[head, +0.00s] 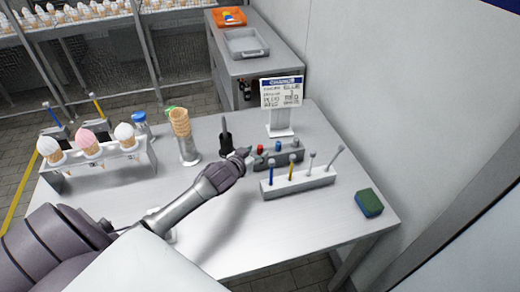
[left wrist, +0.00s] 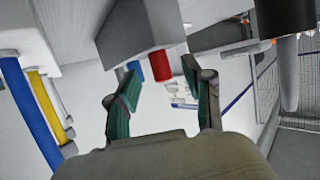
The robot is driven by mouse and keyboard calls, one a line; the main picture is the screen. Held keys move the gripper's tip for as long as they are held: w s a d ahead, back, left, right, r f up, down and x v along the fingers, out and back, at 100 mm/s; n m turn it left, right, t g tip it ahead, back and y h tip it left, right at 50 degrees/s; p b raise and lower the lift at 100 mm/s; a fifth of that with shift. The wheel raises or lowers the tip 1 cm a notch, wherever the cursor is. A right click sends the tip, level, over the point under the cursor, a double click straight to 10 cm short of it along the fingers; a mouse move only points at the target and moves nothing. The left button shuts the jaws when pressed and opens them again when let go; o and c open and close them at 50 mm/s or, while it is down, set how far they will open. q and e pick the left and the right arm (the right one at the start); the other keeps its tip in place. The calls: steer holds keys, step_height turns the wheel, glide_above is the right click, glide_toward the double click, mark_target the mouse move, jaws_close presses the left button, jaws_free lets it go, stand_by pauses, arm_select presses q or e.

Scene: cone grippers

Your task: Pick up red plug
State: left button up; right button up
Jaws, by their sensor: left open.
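In the left wrist view the red plug (left wrist: 163,68) and the blue plug (left wrist: 135,70) stick out from the grey block (left wrist: 130,28). My left gripper (head: 248,153) is by the block's left end. In the wrist view its teal fingers (left wrist: 162,78) are open, and the red plug shows in the gap, near the fingertips. I cannot tell whether they touch it. My right gripper is not in view.
A white rack (head: 300,183) with several upright tools stands in front of the block. A sign (head: 281,92) stands behind. A dark upright tool (head: 225,135) and a cone holder (head: 189,150) are left of the gripper. A green-blue sponge (head: 369,203) lies at right.

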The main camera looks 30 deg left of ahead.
mark_target(259, 150)
arm_select(q)
steer(key=x, duration=0.2)
steer(key=shift+w, duration=0.4)
steer(key=shift+w+f, duration=0.2)
steer(key=shift+w, duration=0.15)
steer(key=c, duration=0.8)
steer(key=shift+c, duration=0.4)
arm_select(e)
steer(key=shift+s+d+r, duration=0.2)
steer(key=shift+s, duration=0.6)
arm_select(q)
steer(key=shift+r, duration=0.1)
